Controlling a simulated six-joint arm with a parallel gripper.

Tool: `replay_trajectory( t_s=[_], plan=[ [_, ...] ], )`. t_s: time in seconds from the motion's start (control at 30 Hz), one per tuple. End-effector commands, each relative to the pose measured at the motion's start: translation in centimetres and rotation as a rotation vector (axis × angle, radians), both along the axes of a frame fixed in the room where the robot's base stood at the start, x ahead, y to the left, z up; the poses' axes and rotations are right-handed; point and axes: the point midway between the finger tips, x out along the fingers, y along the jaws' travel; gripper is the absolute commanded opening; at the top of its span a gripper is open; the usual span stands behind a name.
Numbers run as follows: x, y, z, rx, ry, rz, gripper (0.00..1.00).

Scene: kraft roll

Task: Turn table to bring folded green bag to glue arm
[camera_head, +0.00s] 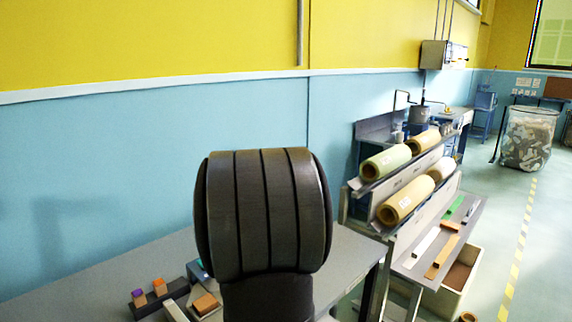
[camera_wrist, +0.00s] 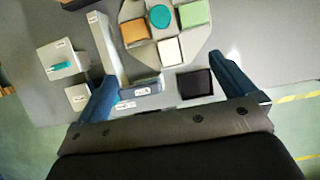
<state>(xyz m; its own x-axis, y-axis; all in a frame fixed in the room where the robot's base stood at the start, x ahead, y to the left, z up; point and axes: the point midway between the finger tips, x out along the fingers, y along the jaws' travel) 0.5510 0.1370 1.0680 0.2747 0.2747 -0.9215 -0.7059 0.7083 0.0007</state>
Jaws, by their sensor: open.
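In the wrist view, a grey turntable (camera_wrist: 197,42) lies at the top centre with a round teal knob (camera_wrist: 159,16) in its middle. A light green square piece, apparently the folded green bag (camera_wrist: 194,13), sits on its upper right. An orange piece (camera_wrist: 134,31) is on its left and a white piece (camera_wrist: 170,51) on its near side. A long grey bar (camera_wrist: 107,45) with a label, possibly the glue arm, lies left of the turntable. My gripper (camera_wrist: 163,75) is open and empty, its blue fingers apart near the turntable's near side.
A dark square (camera_wrist: 195,83) lies between my fingers. A pale box (camera_wrist: 62,62) with a teal item stands at left. In the head view, a rack of paper rolls (camera_head: 405,197) stands right of the table (camera_head: 90,283), and small orange blocks (camera_head: 205,303) sit near its front.

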Motion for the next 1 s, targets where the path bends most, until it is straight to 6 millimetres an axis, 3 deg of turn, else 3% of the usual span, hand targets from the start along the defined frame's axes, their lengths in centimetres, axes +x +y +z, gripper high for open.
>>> replay_trajectory(
  t_s=[0.37, 0.57, 0.63, 0.77, 1.0],
  plan=[
    [0.2, 0.2, -0.5, 0.0, -0.002, 0.001, 1.0],
    [0.2, 0.2, -0.5, -0.001, -0.003, 0.006, 0.63],
    [0.6, 0.1, -0.5, -0.005, 0.0, 0.032, 0.61],
    [2.3, -0.1, 0.0, -0.022, 0.014, 0.173, 0.61],
    [5.9, -0.7, 1.3, -0.024, 0.019, 0.569, 0.61]
  ],
)
